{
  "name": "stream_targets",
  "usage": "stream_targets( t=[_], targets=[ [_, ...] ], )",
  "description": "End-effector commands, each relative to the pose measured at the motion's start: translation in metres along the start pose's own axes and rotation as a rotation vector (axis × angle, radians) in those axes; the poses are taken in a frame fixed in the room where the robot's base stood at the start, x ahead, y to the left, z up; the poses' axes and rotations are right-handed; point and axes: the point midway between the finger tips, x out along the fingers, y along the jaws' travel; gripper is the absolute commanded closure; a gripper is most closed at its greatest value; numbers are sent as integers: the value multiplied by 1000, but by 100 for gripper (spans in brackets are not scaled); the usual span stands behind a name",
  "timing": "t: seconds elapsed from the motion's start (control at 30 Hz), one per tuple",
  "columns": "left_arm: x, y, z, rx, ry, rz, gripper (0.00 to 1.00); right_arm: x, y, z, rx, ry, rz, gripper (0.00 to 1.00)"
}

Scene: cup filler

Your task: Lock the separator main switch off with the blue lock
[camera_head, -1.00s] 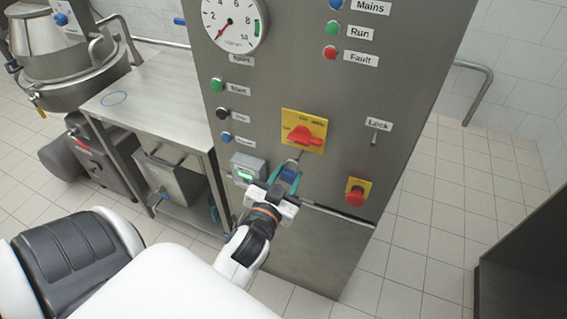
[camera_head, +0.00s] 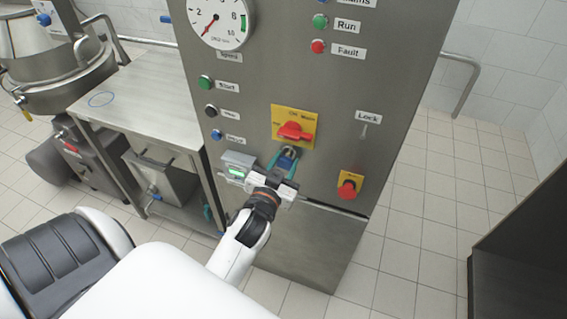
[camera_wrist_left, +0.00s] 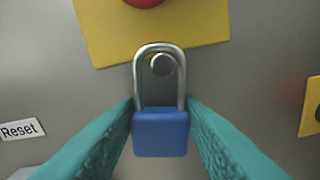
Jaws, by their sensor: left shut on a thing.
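The main switch is a red handle (camera_head: 294,131) on a yellow plate (camera_head: 281,113) on the steel cabinet front; the plate's lower part also shows in the left wrist view (camera_wrist_left: 190,40). My left gripper (camera_head: 284,164) is shut on the blue lock (camera_head: 286,160), just below the plate. In the left wrist view the lock body (camera_wrist_left: 161,132) sits upright between the teal fingertips, shackle up. A round metal stud (camera_wrist_left: 162,64) appears within the shackle loop; I cannot tell whether the shackle is around it or in front of it. My right gripper is out of view.
A hook under the "Lock" label (camera_head: 367,117) is bare. A steel table (camera_head: 135,95) stands left.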

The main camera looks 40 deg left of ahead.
Motion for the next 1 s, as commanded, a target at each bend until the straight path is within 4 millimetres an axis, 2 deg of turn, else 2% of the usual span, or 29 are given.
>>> stream_targets(
  t=[0.4, 0.43, 0.57, 1.0],
  targets=[
    [0, 0, 1, 0, -2, 0, 89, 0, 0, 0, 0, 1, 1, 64],
    [0, 0, 1, 0, -2, 0, 61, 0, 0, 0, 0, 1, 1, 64],
    [0, 0, 0, 0, -1, 0, 40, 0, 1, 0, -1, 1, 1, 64],
    [1, 0, 1, 1, 0, -1, 39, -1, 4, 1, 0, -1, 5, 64]
  ],
)
